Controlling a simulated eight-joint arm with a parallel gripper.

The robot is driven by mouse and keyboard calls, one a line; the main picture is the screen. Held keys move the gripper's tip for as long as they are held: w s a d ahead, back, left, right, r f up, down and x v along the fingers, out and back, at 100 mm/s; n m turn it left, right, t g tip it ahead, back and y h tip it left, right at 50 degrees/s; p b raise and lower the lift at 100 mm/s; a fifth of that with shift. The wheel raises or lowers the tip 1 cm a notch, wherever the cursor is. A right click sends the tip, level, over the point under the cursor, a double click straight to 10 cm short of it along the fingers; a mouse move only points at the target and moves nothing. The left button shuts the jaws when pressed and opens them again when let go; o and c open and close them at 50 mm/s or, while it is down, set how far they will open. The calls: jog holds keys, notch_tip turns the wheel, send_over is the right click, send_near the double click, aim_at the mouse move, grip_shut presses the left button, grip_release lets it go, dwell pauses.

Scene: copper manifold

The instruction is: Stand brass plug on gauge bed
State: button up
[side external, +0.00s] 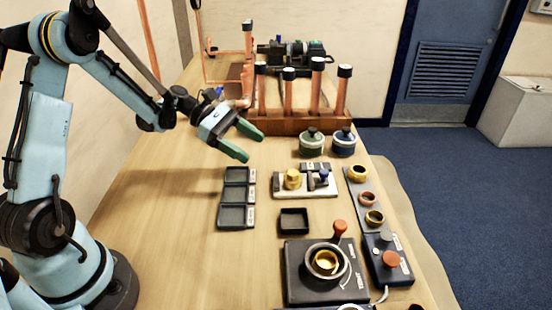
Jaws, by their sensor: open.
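My gripper (246,143) has green fingers spread apart with nothing between them. It hangs above the wooden table, left of the green pot and behind the three-part dark tray. A brass-coloured plug (293,179) stands upright on the left part of a pale plate, which looks like the gauge bed (307,194). A small blue-topped part (324,177) is on the right part of that plate. Another brass-coloured piece (326,263) sits inside the round cup of a dark fixture. I cannot tell for certain which brass piece is the task's plug.
The three-part tray (236,216) and a small black tray (293,221) lie nearby. The dark fixture (297,285) has a red-knobbed lever. Green (312,144) and blue (343,143) pots stand before the copper pipe rack (300,123). A ring strip (355,188) lies right. The left table area is clear.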

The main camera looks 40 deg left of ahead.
jog(key=s+d+r+m+t+y, duration=0.1)
jog(key=s+m+y, duration=0.4)
jog(key=m, duration=0.5)
jog(key=s+d+r+m+t+y, duration=0.1)
jog(key=s+d+r+m+y, duration=0.2)
jog(key=m, duration=0.8)
jog(key=s+r+y, duration=0.2)
jog(key=s+y, duration=0.1)
jog(key=s, duration=0.1)
jog(key=shift+s+d+r+y, duration=0.25)
jog(key=shift+s+d+y, duration=0.05)
jog(key=shift+d, duration=0.1)
